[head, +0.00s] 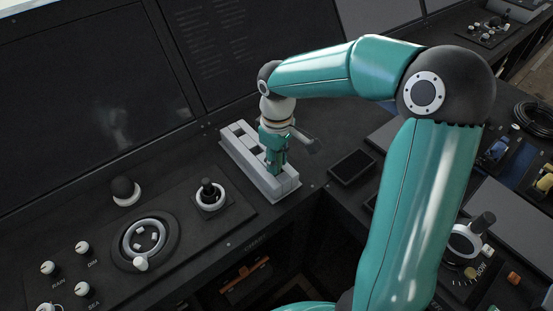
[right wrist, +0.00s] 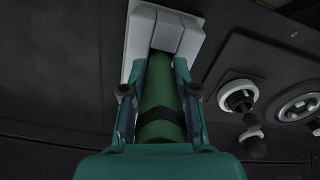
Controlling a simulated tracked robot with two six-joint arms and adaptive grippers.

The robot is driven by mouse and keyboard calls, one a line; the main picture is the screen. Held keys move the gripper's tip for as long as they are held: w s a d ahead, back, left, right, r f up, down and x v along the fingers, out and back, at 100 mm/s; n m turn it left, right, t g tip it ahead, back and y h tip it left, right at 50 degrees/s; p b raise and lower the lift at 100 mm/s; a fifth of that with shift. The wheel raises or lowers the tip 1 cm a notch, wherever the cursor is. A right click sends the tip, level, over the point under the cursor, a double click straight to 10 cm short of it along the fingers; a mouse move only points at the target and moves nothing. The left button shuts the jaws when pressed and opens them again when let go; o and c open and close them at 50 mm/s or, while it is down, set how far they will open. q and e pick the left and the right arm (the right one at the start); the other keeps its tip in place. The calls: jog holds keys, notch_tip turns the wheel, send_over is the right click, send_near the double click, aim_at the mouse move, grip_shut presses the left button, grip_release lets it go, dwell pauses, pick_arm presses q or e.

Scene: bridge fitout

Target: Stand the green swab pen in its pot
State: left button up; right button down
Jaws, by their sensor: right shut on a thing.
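The green swab pen (right wrist: 160,100), a green cylinder with a dark band, is between the fingers of my right gripper (right wrist: 160,92), which is shut on it. In the head view my right gripper (head: 274,160) points down over the near right part of a long pale holder (head: 285,186) with dark openings in its top. The holder also shows beyond the fingers in the right wrist view (right wrist: 138,38). The gripper hides most of the pen in the head view, and I cannot tell whether its lower end is inside an opening. My left gripper is out of view.
A dark console panel with a joystick (head: 209,194), a round dial (head: 145,242) and several knobs lies left of the holder. A flat dark pad (head: 352,167) lies right of it. A large dark screen (head: 80,90) stands behind. An open recess drops away in front.

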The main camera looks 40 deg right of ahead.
jog(key=c, duration=0.8)
grip_release()
notch_tip(320, 180, up, 12)
jog(key=shift+f, duration=0.1)
dwell(0.5)
dwell(0.4)
